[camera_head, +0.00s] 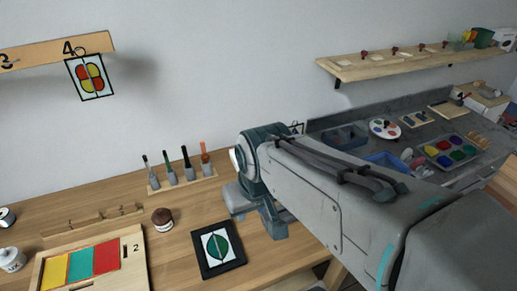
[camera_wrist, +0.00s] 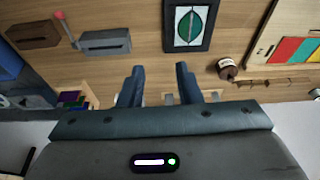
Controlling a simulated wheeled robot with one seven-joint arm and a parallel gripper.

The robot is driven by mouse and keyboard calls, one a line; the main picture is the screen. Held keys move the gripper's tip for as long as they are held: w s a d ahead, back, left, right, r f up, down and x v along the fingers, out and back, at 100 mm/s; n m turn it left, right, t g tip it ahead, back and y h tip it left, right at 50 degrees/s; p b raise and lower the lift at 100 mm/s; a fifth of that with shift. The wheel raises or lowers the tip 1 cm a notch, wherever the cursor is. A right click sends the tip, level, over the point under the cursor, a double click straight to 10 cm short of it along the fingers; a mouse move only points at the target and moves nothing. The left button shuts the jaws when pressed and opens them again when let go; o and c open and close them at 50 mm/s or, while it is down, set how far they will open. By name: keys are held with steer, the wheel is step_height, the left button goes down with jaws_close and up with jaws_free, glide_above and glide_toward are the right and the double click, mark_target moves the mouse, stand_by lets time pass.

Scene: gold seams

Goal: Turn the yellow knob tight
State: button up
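I cannot make out a yellow knob in either view; my arm hides part of the table in the head view. My gripper (camera_head: 257,221) hangs over the right part of the wooden table, to the right of the black-framed leaf panel (camera_head: 218,248). In the wrist view, the two dark fingers of my gripper (camera_wrist: 160,78) stand apart with nothing held between them. The framed panel (camera_wrist: 188,24) shows there beyond the fingertips.
A brown jar (camera_head: 162,219), a tray with coloured panes (camera_head: 92,266) and a rack of upright tools (camera_head: 183,181) stand on the table. A grey box (camera_wrist: 105,42) and a brown box (camera_wrist: 33,34) show in the wrist view. Bare wood surrounds the framed panel.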

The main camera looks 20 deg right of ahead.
steer(key=w+f+n+t+b, duration=0.1)
steer(key=w+f+t+b, duration=0.15)
steer(key=w, duration=0.55)
steer(key=w+f+n+t+b, duration=0.1)
steer(key=w+f+t+b, duration=0.1)
steer(key=w+f, duration=0.35)
steer(key=w+d+f+h+b, duration=0.1)
steer(key=w+d+f+b, duration=0.1)
steer(key=w+d+f, duration=0.2)
steer(key=w+d+f+t+h+b, duration=0.1)
steer(key=w+d+f+b, duration=0.1)
steer(key=w+d+f, duration=0.2)
steer(key=w+d+f+h+b, duration=0.1)
steer(key=w+d+f+b, duration=0.2)
steer(key=w+d+f, duration=0.2)
steer(key=shift+w+f+m+h, duration=0.15)
steer(key=shift+w+m+h, duration=0.2)
steer(key=shift+w, duration=1.5)
jaws_close()
